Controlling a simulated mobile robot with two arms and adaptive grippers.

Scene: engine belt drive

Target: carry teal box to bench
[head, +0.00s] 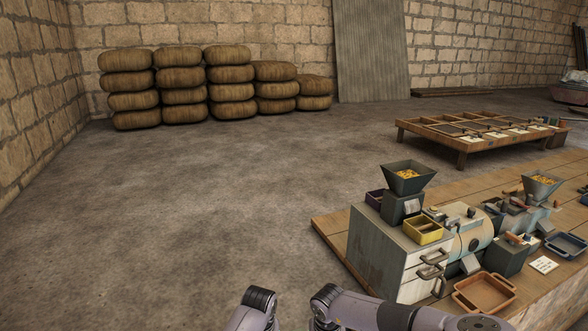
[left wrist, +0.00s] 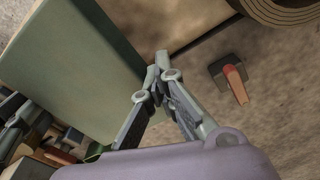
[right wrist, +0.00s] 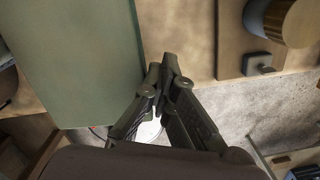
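No teal box shows in the head view. A large pale green-teal flat surface fills the left of the left wrist view (left wrist: 75,75) and of the right wrist view (right wrist: 75,60); it may be the teal box, but I cannot tell. My left gripper (left wrist: 162,66) has its fingertips together beside that surface's edge. My right gripper (right wrist: 168,66) also has its fingertips together, close to the edge there. I see nothing between either pair of fingertips. Both grippers are outside the head view. A low wooden bench (head: 440,124) stands at the back right.
A wooden platform (head: 332,226) at the right holds a grey cabinet (head: 375,250), hoppers (head: 408,178), a yellow bin (head: 423,230) and an orange-brown tray (head: 484,294). Stacked brown sacks (head: 180,78) stand along the back wall. The floor (head: 190,200) at left and centre is clear.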

